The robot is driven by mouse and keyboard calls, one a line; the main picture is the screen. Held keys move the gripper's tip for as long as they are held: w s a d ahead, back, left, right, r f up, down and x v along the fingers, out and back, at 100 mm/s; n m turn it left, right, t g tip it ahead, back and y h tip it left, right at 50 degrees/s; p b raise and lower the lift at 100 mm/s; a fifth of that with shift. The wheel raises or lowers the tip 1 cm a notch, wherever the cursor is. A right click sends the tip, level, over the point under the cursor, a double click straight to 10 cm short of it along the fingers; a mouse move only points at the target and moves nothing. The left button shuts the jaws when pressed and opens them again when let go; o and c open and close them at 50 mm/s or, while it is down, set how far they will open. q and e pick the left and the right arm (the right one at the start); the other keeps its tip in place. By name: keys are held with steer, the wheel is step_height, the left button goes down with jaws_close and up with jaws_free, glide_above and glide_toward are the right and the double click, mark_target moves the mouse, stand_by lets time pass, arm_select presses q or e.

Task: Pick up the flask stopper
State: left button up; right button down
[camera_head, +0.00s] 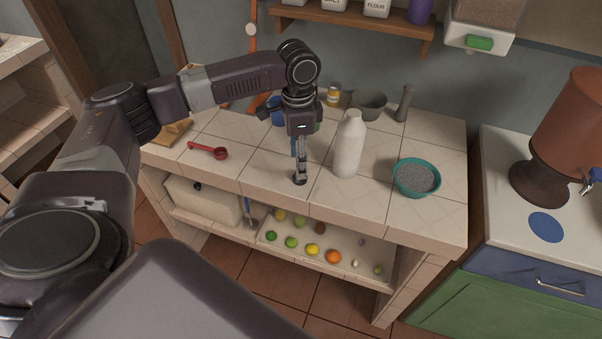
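My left gripper (299,180) points straight down at the tiled counter (250,170), with its tips at or just above the front part of the top. I see the fingers nearly edge-on, so their opening is unclear. I cannot make out a flask stopper; anything small at the fingertips is too dark to tell. A white bottle (348,148) stands upright just right of the gripper, apart from it. A blue object (277,113) is partly hidden behind the gripper. My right gripper is not in view.
A red scoop (208,150) lies at the left. A teal bowl of grey grains (417,178) stands at the right. A grey mortar (370,105), a grey pestle-like piece (404,104) and a yellow jar (333,96) are at the back. Several fruits lie on the shelf below.

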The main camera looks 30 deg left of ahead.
arm_select(q)
step_height(320, 180, down, 4)
steer(key=shift+p, duration=0.55)
steer(key=shift+f, duration=0.45)
steer(key=c, duration=0.7)
steer(key=shift+c, duration=0.8)
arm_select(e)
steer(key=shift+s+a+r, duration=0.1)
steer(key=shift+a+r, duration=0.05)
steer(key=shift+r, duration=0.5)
